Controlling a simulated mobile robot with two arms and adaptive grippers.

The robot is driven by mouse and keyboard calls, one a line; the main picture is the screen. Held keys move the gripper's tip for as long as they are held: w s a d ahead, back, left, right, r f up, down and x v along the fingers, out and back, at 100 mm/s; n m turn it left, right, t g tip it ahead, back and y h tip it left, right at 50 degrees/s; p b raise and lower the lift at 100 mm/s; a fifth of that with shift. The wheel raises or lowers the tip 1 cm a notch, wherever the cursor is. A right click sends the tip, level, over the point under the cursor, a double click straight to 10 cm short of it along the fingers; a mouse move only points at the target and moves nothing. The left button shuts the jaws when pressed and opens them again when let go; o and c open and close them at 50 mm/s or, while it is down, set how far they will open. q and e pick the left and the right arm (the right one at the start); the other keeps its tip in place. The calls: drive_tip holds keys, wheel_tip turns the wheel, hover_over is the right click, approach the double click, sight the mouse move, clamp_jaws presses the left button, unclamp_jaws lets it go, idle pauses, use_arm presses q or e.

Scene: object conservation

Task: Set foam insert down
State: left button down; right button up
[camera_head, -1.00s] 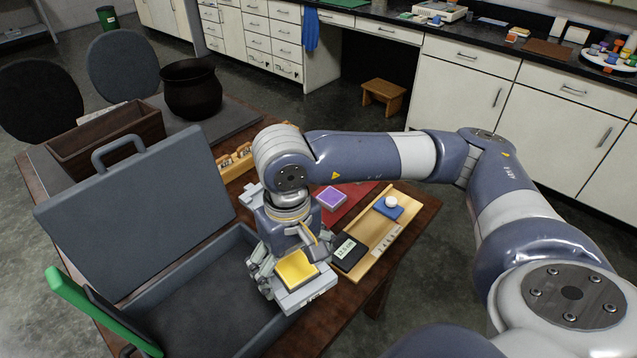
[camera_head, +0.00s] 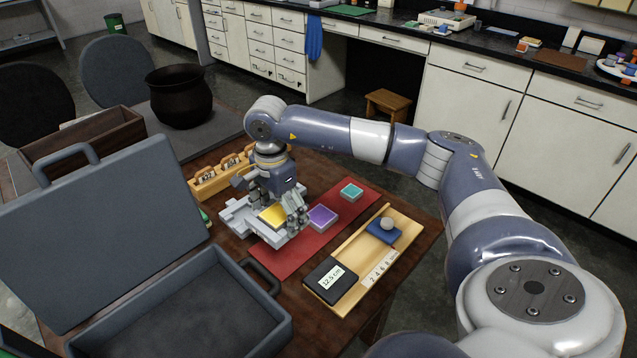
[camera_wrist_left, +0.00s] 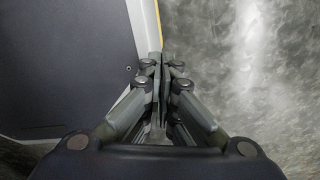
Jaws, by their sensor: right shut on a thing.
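The foam insert (camera_head: 234,217) is a light grey, notched block with a yellow square (camera_head: 272,216) set in it. In the head view it is over the left part of the red mat (camera_head: 290,258) and the wooden table. I cannot tell whether it touches the surface below. My right gripper (camera_head: 284,212) points down and is shut on the insert, and its fingers hide part of it. My left gripper (camera_wrist_left: 162,78) shows only in the left wrist view, with its fingers together and nothing visible between them.
Purple (camera_head: 322,217) and teal (camera_head: 351,192) blocks lie on the mat. A wooden tray (camera_head: 378,268) with a black display (camera_head: 329,281) is to the right. An open grey case (camera_head: 180,318) stands front left. A wooden rack (camera_head: 212,181) and dark pot (camera_head: 180,97) are behind.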

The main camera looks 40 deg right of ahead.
hover_over(283, 250)
wheel_tip(283, 250, down, 5)
drive_tip(key=shift+f+p, duration=0.15)
drive_tip(key=shift+p, duration=0.25)
drive_tip(key=shift+f, duration=2.5)
drive_tip(key=o, duration=0.9)
drive_tip(key=shift+c, duration=0.2)
use_arm(q)
drive_tip(key=shift+w+d+r, duration=0.3)
drive_tip(key=shift+w+r, duration=0.05)
drive_tip(key=shift+r, duration=0.1)
drive_tip(key=shift+r, duration=0.1)
use_arm(e)
drive_tip(key=shift+r, duration=0.35)
use_arm(q)
drive_tip(key=shift+f+b, duration=0.55)
drive_tip(key=shift+f, duration=0.2)
use_arm(e)
wheel_tip(283, 250, up, 12)
drive_tip(key=shift+f, duration=0.2)
